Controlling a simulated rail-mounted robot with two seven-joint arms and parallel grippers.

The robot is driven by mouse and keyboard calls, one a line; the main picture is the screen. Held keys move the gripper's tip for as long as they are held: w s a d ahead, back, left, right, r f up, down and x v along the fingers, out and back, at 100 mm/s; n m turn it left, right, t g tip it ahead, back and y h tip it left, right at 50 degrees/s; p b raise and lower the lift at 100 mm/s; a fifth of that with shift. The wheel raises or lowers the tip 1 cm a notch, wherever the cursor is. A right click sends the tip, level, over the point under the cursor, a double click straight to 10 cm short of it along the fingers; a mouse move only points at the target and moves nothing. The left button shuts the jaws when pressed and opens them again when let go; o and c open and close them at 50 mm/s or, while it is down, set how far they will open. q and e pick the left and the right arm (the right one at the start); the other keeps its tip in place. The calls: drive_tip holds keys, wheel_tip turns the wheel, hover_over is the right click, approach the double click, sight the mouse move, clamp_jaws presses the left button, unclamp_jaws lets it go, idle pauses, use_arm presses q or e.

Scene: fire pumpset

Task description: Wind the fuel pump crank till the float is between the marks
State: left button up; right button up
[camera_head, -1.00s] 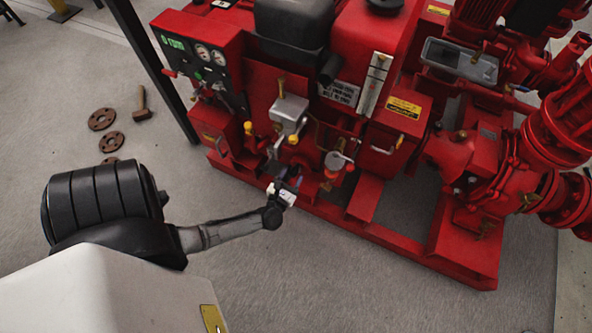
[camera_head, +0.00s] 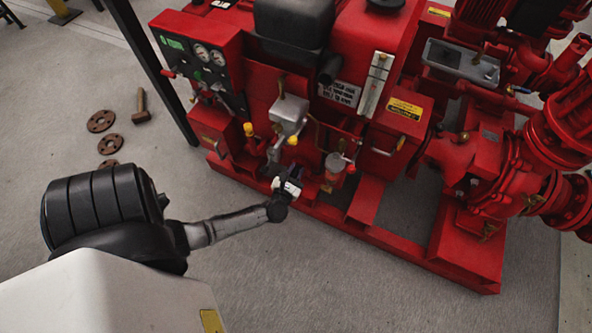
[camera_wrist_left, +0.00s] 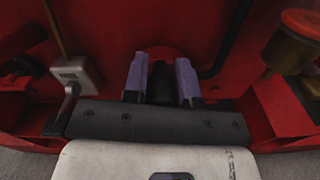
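My left gripper (camera_head: 274,172) is low at the front of the red pumpset, below a grey box (camera_head: 289,113) with a lever-like metal arm. In the left wrist view its two purple fingers (camera_wrist_left: 161,78) stand on either side of a black, round-ended piece (camera_wrist_left: 161,84), which looks like the crank's grip. The rest of the crank is hard to make out behind the gripper. A pale upright sight gauge (camera_head: 376,84) is on the red tank; its float and marks are too small to read. My right gripper is out of view.
The control panel (camera_head: 197,58) is at upper left.

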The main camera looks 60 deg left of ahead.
use_arm(q)
drive_tip(key=c, duration=0.4)
drive_tip(key=w+d+f+m+p, duration=0.1)
drive_tip(key=m, duration=0.5)
drive_tip(key=d+f+m+p, duration=0.1)
drive_tip(key=f+m, duration=0.1)
drive_tip(key=m, duration=0.4)
drive_tip(key=w+d+f+m+p, duration=0.1)
drive_tip(key=m, duration=0.5)
drive_tip(key=shift+w+d+f+m, duration=0.3)
drive_tip(key=shift+w+d+f, duration=0.05)
drive_tip(key=m, duration=0.1)
drive_tip(key=f+m, duration=0.1)
drive_tip(key=m, duration=0.1)
drive_tip(key=shift+a+f+m, duration=0.15)
drive_tip(key=shift+f+m, duration=0.05)
drive_tip(key=shift+m, duration=0.1)
drive_tip(key=m, duration=0.1)
drive_tip(key=f+m, duration=0.1)
drive_tip(key=m, duration=0.2)
drive_tip(key=shift+s+a+f, duration=0.2)
drive_tip(key=shift+s+a, duration=0.1)
drive_tip(key=shift+a, duration=0.05)
drive_tip(key=shift+s+a+f+m, duration=0.15)
drive_tip(key=shift+a+f+m, duration=0.05)
drive_tip(key=shift+m, duration=0.7)
drive_tip(key=shift+s+a+f+m, duration=0.15)
drive_tip(key=shift+a+m, duration=0.05)
drive_tip(key=shift+m, duration=0.7)
